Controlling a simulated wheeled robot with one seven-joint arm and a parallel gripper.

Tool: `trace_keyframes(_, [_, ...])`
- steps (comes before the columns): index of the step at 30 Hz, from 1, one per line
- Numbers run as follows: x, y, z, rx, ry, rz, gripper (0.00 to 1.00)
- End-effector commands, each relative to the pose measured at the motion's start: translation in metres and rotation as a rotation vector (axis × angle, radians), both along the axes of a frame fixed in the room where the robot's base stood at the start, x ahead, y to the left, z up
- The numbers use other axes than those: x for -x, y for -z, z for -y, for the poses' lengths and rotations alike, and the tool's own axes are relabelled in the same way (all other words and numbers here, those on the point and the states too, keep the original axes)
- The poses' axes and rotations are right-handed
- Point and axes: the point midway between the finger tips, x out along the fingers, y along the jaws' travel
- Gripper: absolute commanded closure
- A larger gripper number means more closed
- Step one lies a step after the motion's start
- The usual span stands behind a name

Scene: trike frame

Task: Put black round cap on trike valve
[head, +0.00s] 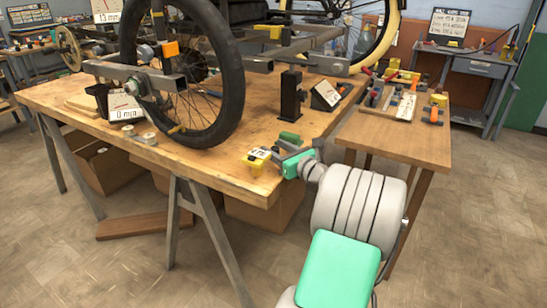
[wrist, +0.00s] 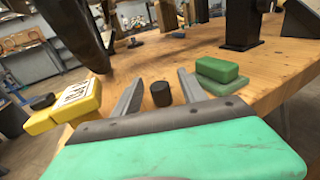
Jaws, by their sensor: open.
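A small black round cap (wrist: 161,95) stands on the wooden bench between the two grey fingers of my gripper (wrist: 160,80) in the wrist view. My gripper is open, with a gap visible on both sides of the cap. In the head view my gripper (head: 281,152) is low at the bench's front right corner, and the cap cannot be made out there. The trike's black wheel (head: 236,85) stands upright to the left in the head view, and its tyre (wrist: 78,32) shows at upper left in the wrist view. I cannot make out the valve clearly.
A yellow device (wrist: 75,105) is left of my fingers; green blocks (wrist: 219,75) are close on the right. A black post (head: 292,95) and display (head: 326,95) stand behind. A side table (head: 400,140) holds tools.

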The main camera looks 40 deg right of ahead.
Motion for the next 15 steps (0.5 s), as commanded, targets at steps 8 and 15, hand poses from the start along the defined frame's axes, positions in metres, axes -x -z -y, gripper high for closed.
trace_keyframes(8, [-0.0019,-0.0006,-0.001,0.0,-0.002,-0.001,0.57])
trace_keyframes(15, [-0.0021,-0.0006,-0.0017,0.0,-0.003,-0.001,0.76])
